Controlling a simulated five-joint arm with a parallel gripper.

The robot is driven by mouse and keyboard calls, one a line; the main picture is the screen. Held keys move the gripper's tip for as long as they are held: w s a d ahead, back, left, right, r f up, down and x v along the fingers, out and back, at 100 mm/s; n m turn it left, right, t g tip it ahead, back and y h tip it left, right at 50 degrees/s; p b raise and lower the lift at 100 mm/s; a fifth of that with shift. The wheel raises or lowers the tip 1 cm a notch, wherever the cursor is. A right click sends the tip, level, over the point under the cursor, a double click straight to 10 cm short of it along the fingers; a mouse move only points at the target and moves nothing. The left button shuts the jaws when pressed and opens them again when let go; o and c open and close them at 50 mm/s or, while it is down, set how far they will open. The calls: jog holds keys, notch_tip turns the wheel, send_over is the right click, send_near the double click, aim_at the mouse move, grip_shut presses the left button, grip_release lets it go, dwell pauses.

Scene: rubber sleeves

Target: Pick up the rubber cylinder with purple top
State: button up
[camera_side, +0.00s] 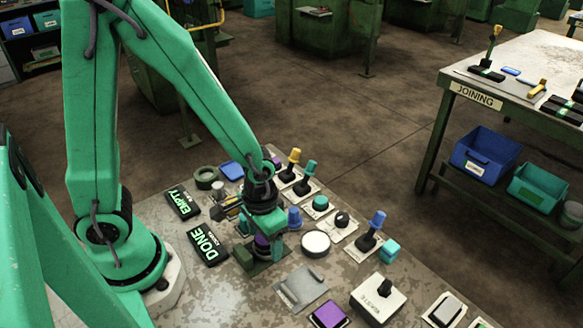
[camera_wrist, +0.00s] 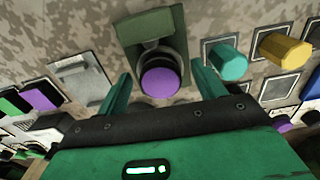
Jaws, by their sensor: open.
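The rubber cylinder with purple top (camera_wrist: 160,82) is dark-sided with a round purple face. In the wrist view it sits at a dark green block (camera_wrist: 145,28), between my gripper's two green fingers. My gripper (camera_wrist: 163,92) is open, with a gap on both sides of the purple top. In the side view my gripper (camera_side: 262,235) points down over the green block (camera_side: 266,265), and a bit of purple shows between the fingers. The fingers hide most of the cylinder there, and I cannot tell its exact height against the fingertips.
Blue, teal and yellow knobs on plates and a white round disc (camera_side: 315,243) stand close to the right of my gripper. The DONE sign (camera_side: 208,244) and EMPTY sign (camera_side: 183,202) lie to its left. A grey plate (camera_side: 300,288) lies in front on the worn table.

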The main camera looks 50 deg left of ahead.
dwell(0.5)
jog(key=c, duration=1.2)
jog(key=shift+o, duration=0.2)
jog(key=shift+r, duration=0.2)
jog(key=shift+r, duration=1.45)
jog(key=s+d+r, duration=0.7)
jog(key=s, duration=0.1)
jog(key=shift+s+d+r, duration=0.35)
